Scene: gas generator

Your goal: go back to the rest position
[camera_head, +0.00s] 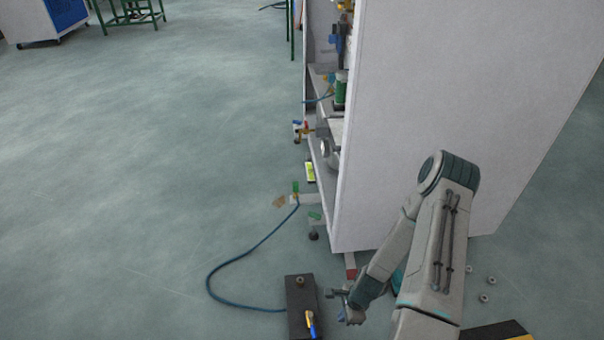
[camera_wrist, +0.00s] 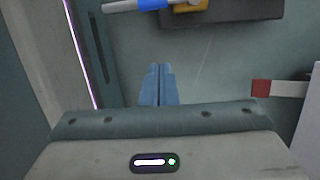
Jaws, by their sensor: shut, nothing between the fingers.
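My gripper (camera_head: 341,298) is low at the lower middle of the head view, just right of a dark block on the floor. In the wrist view my gripper (camera_wrist: 158,84) shows its two blue-grey fingers together, with nothing between them. The dark block (camera_head: 299,292) has a round fitting on top and a valve with a blue and yellow handle (camera_head: 310,321). In the wrist view the block (camera_wrist: 225,14) and the handle (camera_wrist: 153,4) lie beyond the fingertips, apart from them.
A tall white cabinet (camera_head: 430,110) stands right beside my arm, its open side holding valves and a green cylinder (camera_head: 341,89). A blue hose (camera_head: 212,275) runs across the floor to the block. Several small nuts (camera_head: 484,298) lie at right. The floor (camera_head: 130,180) at left is clear.

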